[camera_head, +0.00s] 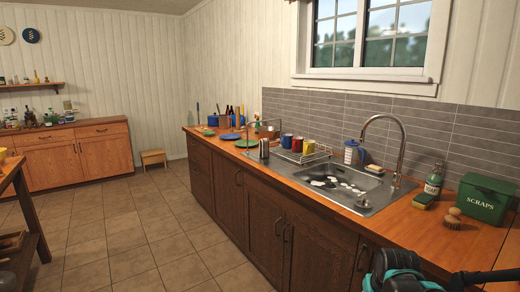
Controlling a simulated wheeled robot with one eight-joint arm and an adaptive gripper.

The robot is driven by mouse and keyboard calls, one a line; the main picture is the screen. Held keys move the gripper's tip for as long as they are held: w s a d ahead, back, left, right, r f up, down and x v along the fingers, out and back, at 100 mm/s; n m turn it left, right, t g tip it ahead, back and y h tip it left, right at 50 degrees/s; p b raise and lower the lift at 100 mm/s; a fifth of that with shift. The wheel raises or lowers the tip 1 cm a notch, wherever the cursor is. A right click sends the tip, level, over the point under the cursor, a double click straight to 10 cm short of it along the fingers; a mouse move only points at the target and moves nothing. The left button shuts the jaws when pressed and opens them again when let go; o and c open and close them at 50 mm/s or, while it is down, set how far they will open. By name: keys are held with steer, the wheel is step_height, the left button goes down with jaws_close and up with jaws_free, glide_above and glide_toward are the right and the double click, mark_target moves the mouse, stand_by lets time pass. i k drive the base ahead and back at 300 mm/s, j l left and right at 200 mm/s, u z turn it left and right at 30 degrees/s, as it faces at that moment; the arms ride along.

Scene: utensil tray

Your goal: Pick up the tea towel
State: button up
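I cannot make out a tea towel anywhere in the head view. The wooden counter (428,227) with the sink (338,184) runs along the right wall, but no cloth on it can be told for sure. Dark and teal parts of my arm show at the bottom right corner, in front of the counter's near end. My gripper's fingers are not in view, so I cannot see whether they hold anything.
Mugs (297,144) stand on a rack beside the sink. A tall tap (401,150) rises behind it. A soap bottle (433,180), a brush (453,218) and a green scraps bin (485,199) stand at the near right. The tiled floor (130,235) is open at left.

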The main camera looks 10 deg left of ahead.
mark_target(264, 144)
steer(key=i+j, duration=0.45)
steer(key=j, duration=0.15)
steer(key=i+j, duration=0.45)
steer(key=j, duration=0.2)
steer(key=i+j, duration=0.4)
steer(key=j, duration=0.2)
